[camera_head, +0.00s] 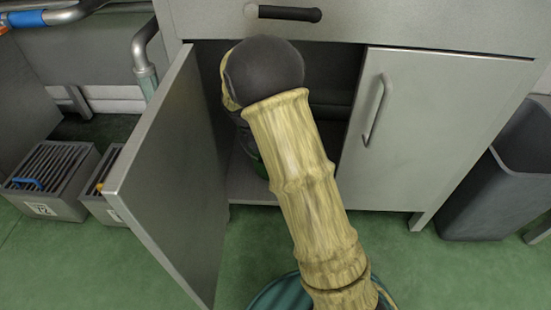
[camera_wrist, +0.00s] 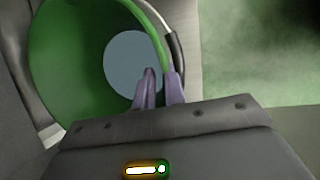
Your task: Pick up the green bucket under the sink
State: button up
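The green bucket shows in the wrist view (camera_wrist: 75,70) from its open mouth, with its round blue-grey bottom visible inside. A dark and pale handle lies along the right of its rim. My gripper (camera_wrist: 161,78) is at that rim: one finger shows against the inside of the bucket and the other overlaps the rim. The gap between the fingers is narrow, and I cannot tell if they clamp the rim. In the head view, my arm reaches into the open cabinet (camera_head: 240,188) and hides the gripper; only a sliver of green bucket (camera_head: 259,168) shows.
The left cabinet door (camera_head: 165,185) stands open beside my arm. The right door (camera_head: 425,130) is shut. A grey bin (camera_head: 490,200) stands at the right. Slatted grey crates (camera_head: 50,180) sit at the left. Green floor in front is partly clear.

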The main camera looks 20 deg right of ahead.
jog(key=shift+b+x, duration=0.45)
jog(key=shift+x, duration=0.45)
jog(key=shift+c, duration=0.2)
grip_shut()
jog(key=shift+d, duration=0.1)
dwell(0.4)
jog(key=shift+r+p, duration=0.3)
jog(key=shift+p, duration=0.05)
dwell(0.6)
